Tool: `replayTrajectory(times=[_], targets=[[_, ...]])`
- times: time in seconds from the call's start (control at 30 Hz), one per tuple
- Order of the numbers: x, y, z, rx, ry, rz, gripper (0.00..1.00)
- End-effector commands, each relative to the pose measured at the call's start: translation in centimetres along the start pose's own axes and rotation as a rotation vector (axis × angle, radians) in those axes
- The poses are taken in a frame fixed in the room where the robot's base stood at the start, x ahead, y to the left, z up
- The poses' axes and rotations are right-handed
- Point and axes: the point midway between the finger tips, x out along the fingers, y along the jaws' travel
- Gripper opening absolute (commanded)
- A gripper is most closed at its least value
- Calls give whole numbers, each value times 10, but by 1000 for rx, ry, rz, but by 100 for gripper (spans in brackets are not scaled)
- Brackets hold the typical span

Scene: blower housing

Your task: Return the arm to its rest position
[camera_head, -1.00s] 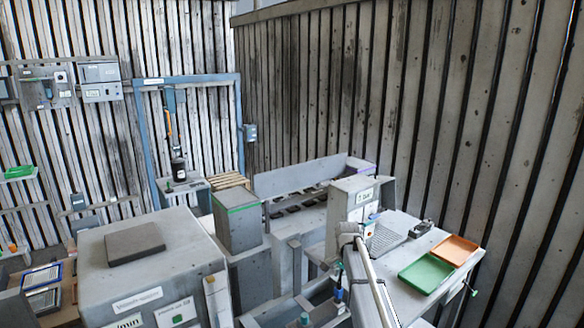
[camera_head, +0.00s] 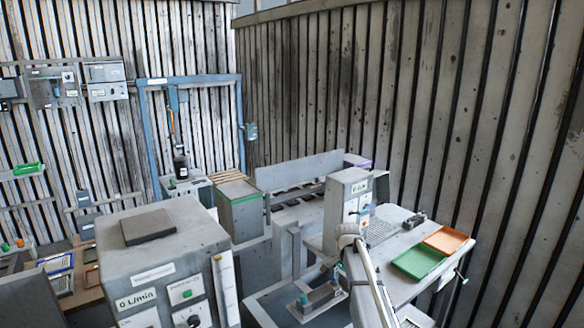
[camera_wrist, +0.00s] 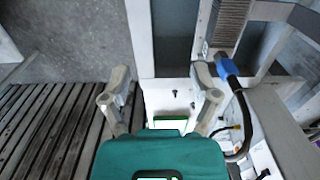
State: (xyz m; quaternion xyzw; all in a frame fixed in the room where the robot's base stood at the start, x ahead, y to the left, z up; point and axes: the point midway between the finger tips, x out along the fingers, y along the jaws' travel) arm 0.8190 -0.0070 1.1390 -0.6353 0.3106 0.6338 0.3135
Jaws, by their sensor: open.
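My arm (camera_head: 368,282) rises at the lower right of the head view, in front of the bench with the green and orange trays. I cannot make out my gripper in that view. In the wrist view my gripper (camera_wrist: 160,88) shows two grey fingers spread wide apart, with its teal body below them. Nothing is between the fingers. Beyond them are a pale panel with a small green-edged part, slatted boards on the left and grey floor.
The green tray (camera_head: 418,262) and orange tray (camera_head: 447,240) lie on the right bench. A grey instrument box (camera_head: 348,205) stands close behind my arm. A large grey cabinet (camera_head: 185,250) is at left. In the wrist view a blue-ended black cable (camera_wrist: 240,100) hangs right of the fingers.

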Motion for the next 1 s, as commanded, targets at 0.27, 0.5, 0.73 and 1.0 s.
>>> replayTrajectory(times=[0.27, 0.5, 0.73, 1.0], targets=[[14, 26, 22, -95, 0, 0, 78], [32, 63, 52, -239, 1, 1, 78], [63, 125, 102, -475, 1, 2, 78], [95, 198, 160, -786, 1, 4, 78]])
